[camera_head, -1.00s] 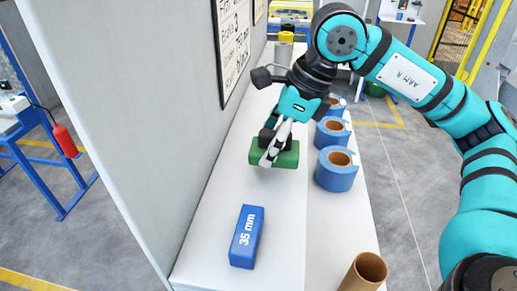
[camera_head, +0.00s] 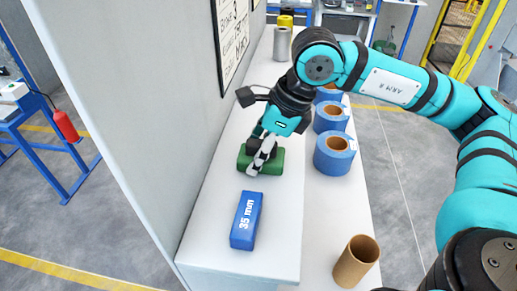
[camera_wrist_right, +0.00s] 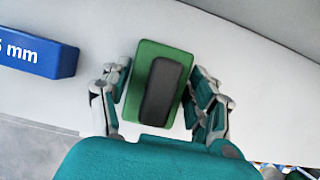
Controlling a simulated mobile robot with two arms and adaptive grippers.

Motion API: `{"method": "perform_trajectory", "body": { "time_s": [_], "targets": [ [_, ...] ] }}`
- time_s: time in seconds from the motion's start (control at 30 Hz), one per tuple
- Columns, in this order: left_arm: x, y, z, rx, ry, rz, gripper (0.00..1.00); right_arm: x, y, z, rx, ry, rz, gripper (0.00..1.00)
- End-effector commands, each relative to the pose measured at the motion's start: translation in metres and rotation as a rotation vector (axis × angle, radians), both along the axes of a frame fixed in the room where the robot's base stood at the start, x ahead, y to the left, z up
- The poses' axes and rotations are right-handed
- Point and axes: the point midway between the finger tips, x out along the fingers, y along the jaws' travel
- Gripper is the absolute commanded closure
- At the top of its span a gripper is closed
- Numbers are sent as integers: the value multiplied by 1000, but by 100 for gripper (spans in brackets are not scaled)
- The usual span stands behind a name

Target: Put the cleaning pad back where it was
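The cleaning pad (camera_head: 276,162) is a green block with a dark grey grip on top. It is over the white upper shelf (camera_head: 215,220), beyond a blue block marked 35 mm (camera_head: 246,220). My right gripper (camera_head: 262,158) comes down on it from above. My left gripper is out of view.
Blue tape rolls (camera_head: 334,155) and a brown cardboard tube (camera_head: 357,262) stand on the lower ledge at right. A grey wall with a whiteboard (camera_head: 234,40) borders the shelf at left. A grey cylinder (camera_head: 281,44) stands at the far end.

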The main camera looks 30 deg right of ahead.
Motion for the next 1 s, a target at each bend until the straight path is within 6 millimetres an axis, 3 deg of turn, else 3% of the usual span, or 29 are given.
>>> {"method": "perform_trajectory", "body": {
  "time_s": [0.1,0.47,0.53,1.0],
  "targets": [
    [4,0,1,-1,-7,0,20,0,0,1,0,0,0,21],
    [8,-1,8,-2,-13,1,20,0,0,6,0,-1,0,21],
    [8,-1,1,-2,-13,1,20,0,-3,10,1,-5,-2,21],
    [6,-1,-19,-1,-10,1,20,-22,-31,96,2,-5,-1,21]
  ]
}}
